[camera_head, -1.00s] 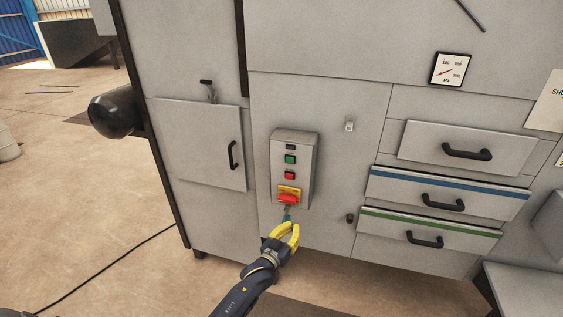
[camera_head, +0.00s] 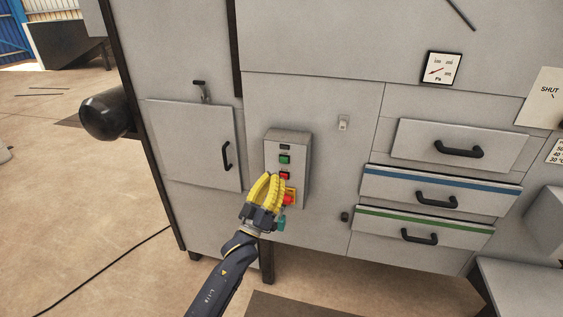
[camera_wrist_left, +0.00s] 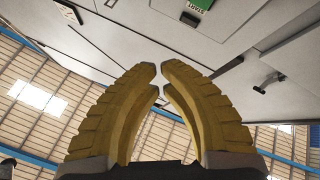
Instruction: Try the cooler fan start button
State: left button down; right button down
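The grey control box (camera_head: 299,150) is on the front of the machine. It has a green button (camera_head: 285,159), a red button (camera_head: 285,175) below it, and a red and yellow switch (camera_head: 290,198) partly hidden behind my left gripper. Labels are too small to read in the head view. My left gripper (camera_head: 272,177) points up in front of the box's lower left part, just below the red button; contact cannot be told. Its yellow fingertips nearly meet, with nothing between them. In the left wrist view, a green part (camera_wrist_left: 201,4) shows at the top edge.
A cabinet door (camera_head: 195,145) with a black handle is to the left. Drawers (camera_head: 440,195) with black handles and a gauge (camera_head: 441,68) are to the right. A cable (camera_head: 100,272) lies on the floor.

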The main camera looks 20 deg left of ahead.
pick_arm(q)
jog(key=shift+w, duration=0.1)
dwell(0.3)
jog(key=w, duration=0.8)
jog(key=shift+w, duration=0.35)
jog(key=shift+w, duration=0.15)
dwell(1.5)
jog(key=shift+w, duration=0.25)
jog(key=shift+w, duration=0.45)
dwell(0.8)
jog(key=shift+s, duration=0.1)
dwell(0.4)
jog(key=shift+s+f, duration=0.1)
jog(key=shift+s, duration=0.65)
jog(key=shift+s, duration=2.5)
